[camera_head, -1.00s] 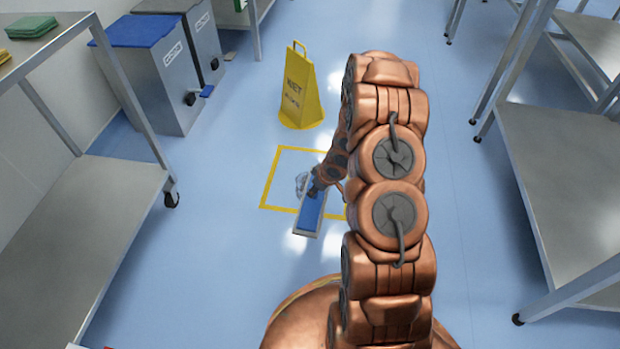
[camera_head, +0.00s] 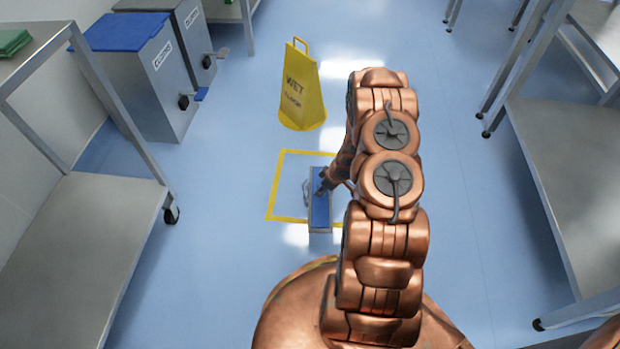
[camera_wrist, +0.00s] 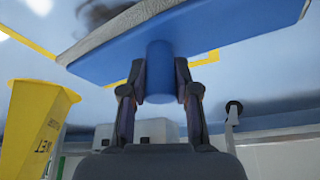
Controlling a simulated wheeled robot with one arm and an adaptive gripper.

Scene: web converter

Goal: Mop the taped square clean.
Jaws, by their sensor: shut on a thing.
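The taped square (camera_head: 268,198) is a yellow outline on the blue floor in the head view; my arm hides part of its right side. A flat mop head (camera_head: 320,208), blue on top with a grey edge, lies over the square's near edge. In the wrist view the mop's blue plate (camera_wrist: 230,35) shows above a short blue handle (camera_wrist: 160,72). My gripper (camera_wrist: 168,85) is shut on that handle, one finger on each side. It also shows in the head view (camera_head: 323,184), partly hidden. A faint greyish mark (camera_head: 306,192) lies inside the square, left of the mop.
A yellow wet-floor sign (camera_head: 302,88) stands just beyond the square. Grey bins (camera_head: 160,85) stand at the back left. Steel tables stand at left (camera_head: 90,235) and right (camera_head: 570,170). Floor between them is open.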

